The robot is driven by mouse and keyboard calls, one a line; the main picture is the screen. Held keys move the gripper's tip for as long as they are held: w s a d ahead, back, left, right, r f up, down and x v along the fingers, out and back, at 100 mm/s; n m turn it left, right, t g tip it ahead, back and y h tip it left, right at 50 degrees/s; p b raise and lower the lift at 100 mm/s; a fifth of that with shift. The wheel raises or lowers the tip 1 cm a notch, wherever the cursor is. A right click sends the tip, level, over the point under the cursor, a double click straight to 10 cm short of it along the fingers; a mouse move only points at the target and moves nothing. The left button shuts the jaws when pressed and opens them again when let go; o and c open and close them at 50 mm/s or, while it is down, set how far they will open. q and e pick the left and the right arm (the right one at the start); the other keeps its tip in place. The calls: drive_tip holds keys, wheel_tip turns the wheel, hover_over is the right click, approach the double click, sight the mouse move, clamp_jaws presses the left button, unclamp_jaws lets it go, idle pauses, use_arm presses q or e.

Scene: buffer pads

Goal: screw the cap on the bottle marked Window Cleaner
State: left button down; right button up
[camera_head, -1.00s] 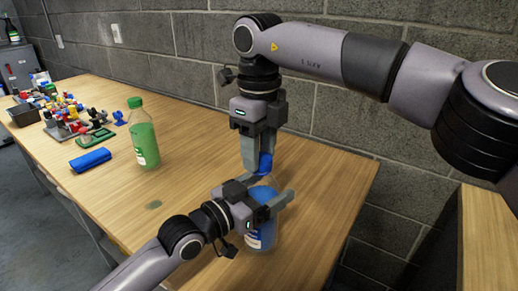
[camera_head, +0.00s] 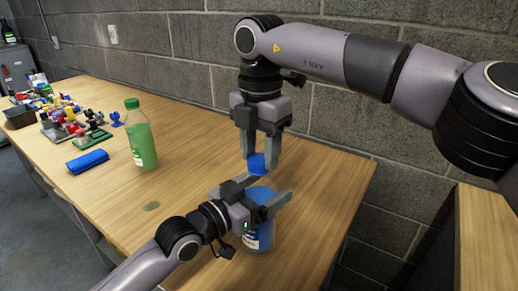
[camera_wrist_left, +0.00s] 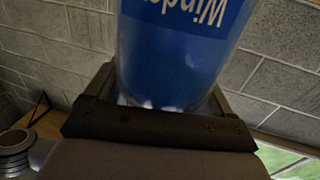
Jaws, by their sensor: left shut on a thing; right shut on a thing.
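The blue bottle (camera_head: 259,236) stands at the near part of the table. In the left wrist view the bottle (camera_wrist_left: 175,65) shows a blue label with "Windo" upside down. My left gripper (camera_head: 275,193) is shut around its upper part, one finger on each side. The blue cap (camera_head: 257,167) is directly above the bottle, between the fingertips of my right gripper (camera_head: 260,157), which points straight down and is shut on it. The left gripper hides the bottle's neck, so I cannot tell whether the cap touches it.
A green bottle with a green cap (camera_head: 142,137) stands to the left on the wooden table (camera_head: 185,190). A blue case (camera_head: 88,161) and several small coloured parts (camera_head: 68,122) lie farther left. A grey block wall (camera_head: 190,65) runs behind the table.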

use_arm(q)
drive_tip(key=shift+f, duration=0.1)
use_arm(e)
drive_tip(key=m, duration=0.6)
drive_tip(key=shift+s+d, duration=0.1)
drive_tip(key=m, duration=0.5)
drive_tip(key=o, duration=1.1)
drive_tip(key=shift+s, duration=0.1)
wheel_tip(320, 180, up, 8)
drive_tip(key=shift+f, duration=0.2)
use_arm(q)
unclamp_jaws()
